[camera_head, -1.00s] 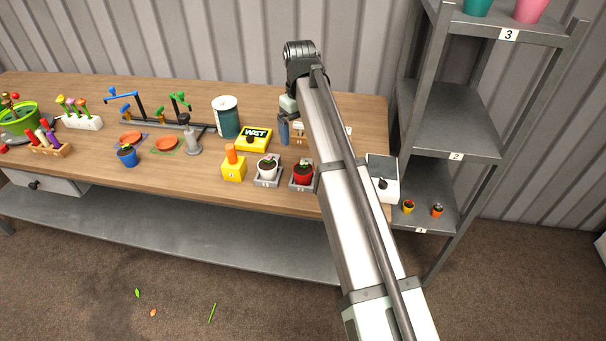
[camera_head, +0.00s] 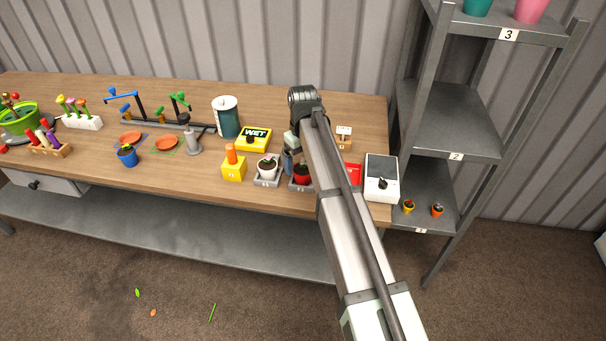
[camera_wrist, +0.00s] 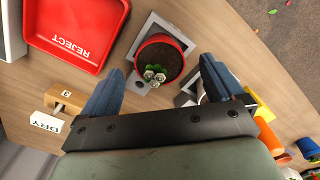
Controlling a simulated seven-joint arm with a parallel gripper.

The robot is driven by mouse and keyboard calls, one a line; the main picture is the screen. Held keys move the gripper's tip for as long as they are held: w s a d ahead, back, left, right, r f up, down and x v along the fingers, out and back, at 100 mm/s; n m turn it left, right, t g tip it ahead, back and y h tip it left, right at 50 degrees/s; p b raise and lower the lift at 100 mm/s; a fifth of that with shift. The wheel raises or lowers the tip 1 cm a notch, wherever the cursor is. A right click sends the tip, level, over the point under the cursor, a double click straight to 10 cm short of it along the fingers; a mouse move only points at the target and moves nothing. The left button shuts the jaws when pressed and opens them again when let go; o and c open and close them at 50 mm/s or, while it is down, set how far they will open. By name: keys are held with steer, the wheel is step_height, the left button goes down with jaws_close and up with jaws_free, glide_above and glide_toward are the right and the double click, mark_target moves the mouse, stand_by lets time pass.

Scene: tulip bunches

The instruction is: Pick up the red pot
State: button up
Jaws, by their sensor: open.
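The red pot (camera_head: 303,174) holds dark soil and a small plant and sits in a grey square holder near the table's front edge. In the wrist view the red pot (camera_wrist: 166,48) is upright, ahead of my gripper and between the lines of its two fingers. My gripper (camera_wrist: 160,82) is open and empty, with blue fingers spread apart. In the head view my gripper (camera_head: 289,161) is over the table just beside the red pot, and my arm partly hides the pot's right side. I cannot tell the height of the fingertips above the table.
A white pot (camera_head: 267,169) stands in a holder just left of the red pot. A yellow block (camera_head: 233,169) is further left. A red REJECT tray (camera_wrist: 77,30) and a white device (camera_head: 381,179) lie to the right. A DRY sign (camera_wrist: 46,122) stands behind.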

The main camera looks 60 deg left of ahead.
mark_target(303, 172)
step_height(303, 172, down, 2)
steer(key=shift+f, duration=0.2)
steer(key=c, duration=1.2)
